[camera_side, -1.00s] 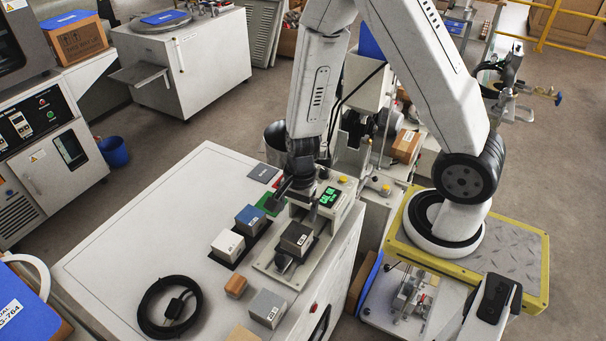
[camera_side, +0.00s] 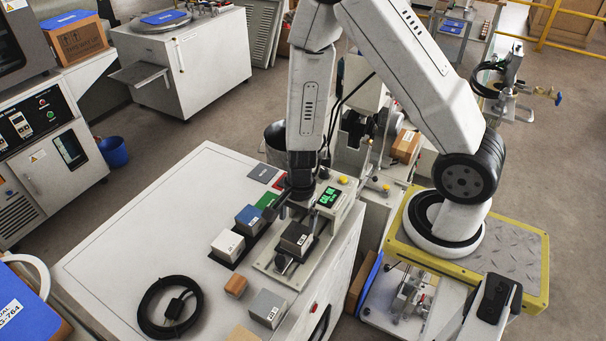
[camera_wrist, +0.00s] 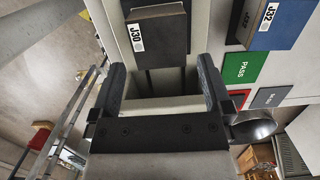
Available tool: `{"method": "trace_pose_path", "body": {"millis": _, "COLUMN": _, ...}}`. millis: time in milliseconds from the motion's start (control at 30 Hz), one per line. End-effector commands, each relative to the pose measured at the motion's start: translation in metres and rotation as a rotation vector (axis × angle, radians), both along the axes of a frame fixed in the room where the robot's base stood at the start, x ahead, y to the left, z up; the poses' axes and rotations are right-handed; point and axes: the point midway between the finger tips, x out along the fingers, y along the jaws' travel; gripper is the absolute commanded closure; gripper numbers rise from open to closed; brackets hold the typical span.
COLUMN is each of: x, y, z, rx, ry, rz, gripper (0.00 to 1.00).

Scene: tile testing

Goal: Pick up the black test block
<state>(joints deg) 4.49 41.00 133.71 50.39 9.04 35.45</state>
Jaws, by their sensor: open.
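The black test block (camera_side: 296,238) sits on the light grey test fixture near the right edge of the white bench in the side view. In the wrist view the dark block (camera_wrist: 160,32), with a white J30 label, is at the top, beyond my fingertips. My gripper (camera_side: 282,210) is just behind the block in the side view, toward the green display. In the wrist view my gripper (camera_wrist: 160,70) is open, with one finger on each side and no block between them. The exact gap to the block is unclear.
A blue block (camera_side: 250,217) and a white block (camera_side: 228,244) stand left of the fixture. A green PASS patch (camera_wrist: 243,69) is right of my fingers. The fixture's green display (camera_side: 329,196) stands close to my wrist. A coiled black cable (camera_side: 150,310) lies at front left.

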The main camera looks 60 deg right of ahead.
Motion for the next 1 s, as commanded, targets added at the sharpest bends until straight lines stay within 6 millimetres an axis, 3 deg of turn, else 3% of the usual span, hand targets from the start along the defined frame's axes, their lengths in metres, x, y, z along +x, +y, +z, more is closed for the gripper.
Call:
{"method": "trace_pose_path", "body": {"millis": 467, "x": 0.000, "y": 0.001, "z": -0.004, "rx": -0.001, "ry": 0.001, "rz": -0.001, "gripper": 0.00}}
{"method": "trace_pose_path", "body": {"millis": 1000, "x": -0.001, "y": 0.003, "z": -0.022, "rx": 0.000, "ry": 0.001, "rz": -0.001, "gripper": 0.00}}
